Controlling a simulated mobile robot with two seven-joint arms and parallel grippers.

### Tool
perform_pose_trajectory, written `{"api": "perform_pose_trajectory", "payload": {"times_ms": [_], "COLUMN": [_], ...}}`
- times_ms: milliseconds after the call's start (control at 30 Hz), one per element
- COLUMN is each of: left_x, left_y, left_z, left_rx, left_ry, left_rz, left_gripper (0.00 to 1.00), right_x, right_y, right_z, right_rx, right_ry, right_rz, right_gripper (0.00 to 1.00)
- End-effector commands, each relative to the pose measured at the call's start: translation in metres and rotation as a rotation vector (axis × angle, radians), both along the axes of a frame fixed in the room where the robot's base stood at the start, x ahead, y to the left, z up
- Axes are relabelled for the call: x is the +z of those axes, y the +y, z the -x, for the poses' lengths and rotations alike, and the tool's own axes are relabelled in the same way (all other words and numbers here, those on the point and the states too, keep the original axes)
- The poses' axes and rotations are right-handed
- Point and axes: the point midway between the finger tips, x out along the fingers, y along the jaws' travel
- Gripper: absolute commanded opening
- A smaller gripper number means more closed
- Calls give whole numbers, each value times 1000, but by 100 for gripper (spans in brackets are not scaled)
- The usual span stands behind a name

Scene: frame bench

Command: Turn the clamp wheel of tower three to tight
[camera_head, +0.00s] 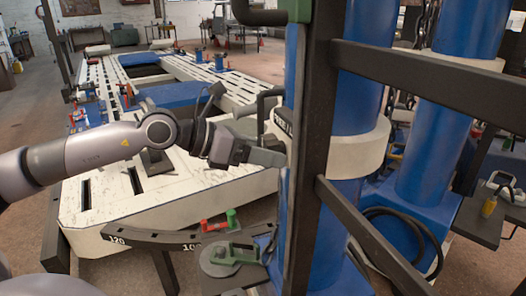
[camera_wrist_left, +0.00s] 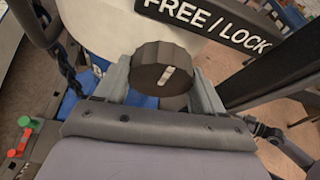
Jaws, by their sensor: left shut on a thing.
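The clamp wheel (camera_wrist_left: 163,68) is a dark ribbed knob with a short white mark, slightly tilted from upright in the left wrist view. A black plate (camera_wrist_left: 205,22) reading FREE / LOCK is above it. My left gripper (camera_wrist_left: 163,84) has one finger on each side of the wheel and is shut on it. In the head view my left gripper (camera_head: 277,158) reaches the blue tower (camera_head: 360,100) with the white collar; the wheel is hidden there. No tower number is readable. My right gripper is not in view.
A dark upright post (camera_head: 318,150) with crossbars stands close in front of the tower. A white slotted frame bench (camera_head: 200,195) lies behind my left arm. A curved scale (camera_head: 160,238) and a small red-green lever (camera_head: 217,223) are below the gripper.

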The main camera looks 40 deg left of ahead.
Motion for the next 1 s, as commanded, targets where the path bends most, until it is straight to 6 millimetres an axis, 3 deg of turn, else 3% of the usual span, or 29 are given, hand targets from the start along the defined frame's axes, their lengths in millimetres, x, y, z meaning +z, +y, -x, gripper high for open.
{"api": "perform_pose_trajectory", "payload": {"times_ms": [400,433,500,1000], "left_x": [-2,-2,-2,0], "left_y": [-1,-1,-1,6], "left_z": [1,1,1,6], "left_rx": [-2,-2,-2,2], "left_ry": [1,1,2,0], "left_rz": [-5,-5,-4,-6], "left_gripper": [39,75,93,93], "right_x": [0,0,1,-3], "right_y": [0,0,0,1], "right_z": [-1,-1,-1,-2], "right_rx": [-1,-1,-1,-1], "right_ry": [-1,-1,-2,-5], "right_rz": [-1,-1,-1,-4], "right_gripper": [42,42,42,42]}}
